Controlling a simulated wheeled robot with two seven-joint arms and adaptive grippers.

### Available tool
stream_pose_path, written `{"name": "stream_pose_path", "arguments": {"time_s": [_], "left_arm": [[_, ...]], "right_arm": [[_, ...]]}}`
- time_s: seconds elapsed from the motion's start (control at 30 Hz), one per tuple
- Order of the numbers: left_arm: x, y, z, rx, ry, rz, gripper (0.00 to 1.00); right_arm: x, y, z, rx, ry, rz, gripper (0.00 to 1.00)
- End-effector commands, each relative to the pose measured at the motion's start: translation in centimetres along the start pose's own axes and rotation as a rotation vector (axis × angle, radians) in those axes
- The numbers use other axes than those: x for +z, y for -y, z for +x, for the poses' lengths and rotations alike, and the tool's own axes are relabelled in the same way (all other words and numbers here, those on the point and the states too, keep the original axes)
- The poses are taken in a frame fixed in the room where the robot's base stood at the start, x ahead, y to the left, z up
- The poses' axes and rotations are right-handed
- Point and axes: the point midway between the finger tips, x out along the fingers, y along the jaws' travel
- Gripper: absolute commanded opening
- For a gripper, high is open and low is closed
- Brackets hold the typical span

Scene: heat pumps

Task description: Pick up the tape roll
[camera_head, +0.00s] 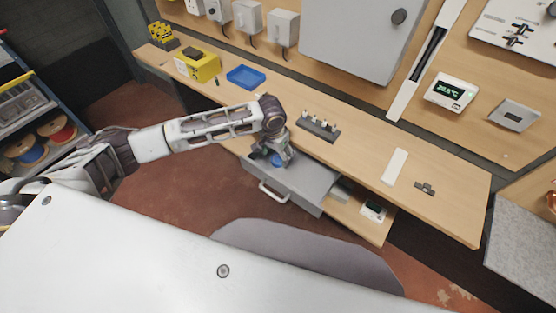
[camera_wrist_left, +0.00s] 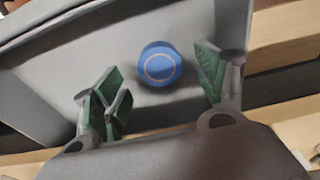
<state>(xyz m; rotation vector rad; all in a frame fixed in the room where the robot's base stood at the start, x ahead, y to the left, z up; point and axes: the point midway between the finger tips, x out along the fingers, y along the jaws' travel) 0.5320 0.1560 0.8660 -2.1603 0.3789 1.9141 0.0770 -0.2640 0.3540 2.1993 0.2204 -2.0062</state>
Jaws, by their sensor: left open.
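A blue tape roll (camera_wrist_left: 160,64) lies in an open grey drawer (camera_wrist_left: 108,50) under the workbench. In the head view, a bit of the roll's blue (camera_head: 278,160) shows beside my gripper, and the rest is hidden by it. My left gripper (camera_head: 275,158) reaches down over the drawer from the left. In the left wrist view, the left gripper (camera_wrist_left: 160,95) is open, its green-padded fingers apart on either side of the roll. The roll lies beyond the fingertips, and nothing is between the pads. My right gripper is not in view.
The drawer has a front handle (camera_head: 272,193). On the wooden workbench (camera_head: 350,150) are a blue tray (camera_head: 246,76), a yellow box (camera_head: 198,65), a dark terminal block (camera_head: 318,127) and a white strip (camera_head: 395,166). An open shelf (camera_head: 355,212) with small parts is right of the drawer.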

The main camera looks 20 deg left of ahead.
Motion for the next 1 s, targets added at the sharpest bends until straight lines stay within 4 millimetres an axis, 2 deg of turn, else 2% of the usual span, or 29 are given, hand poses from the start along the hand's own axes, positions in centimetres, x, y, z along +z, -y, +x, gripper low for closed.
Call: {"name": "stream_pose_path", "arguments": {"time_s": [0.13,0.3,0.77,1.0], "left_arm": [[0.0,0.0,1.7,0.000,0.001,0.000,0.72],[0.1,-0.1,2.6,0.001,0.000,0.001,0.72],[0.0,0.0,2.7,0.000,0.000,0.001,0.72],[0.0,0.0,2.7,0.000,0.000,0.001,0.43]], "right_arm": [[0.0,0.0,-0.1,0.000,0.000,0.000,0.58],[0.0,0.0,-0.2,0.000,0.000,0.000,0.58],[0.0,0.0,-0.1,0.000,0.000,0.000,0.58],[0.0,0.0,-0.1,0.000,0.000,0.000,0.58]]}}
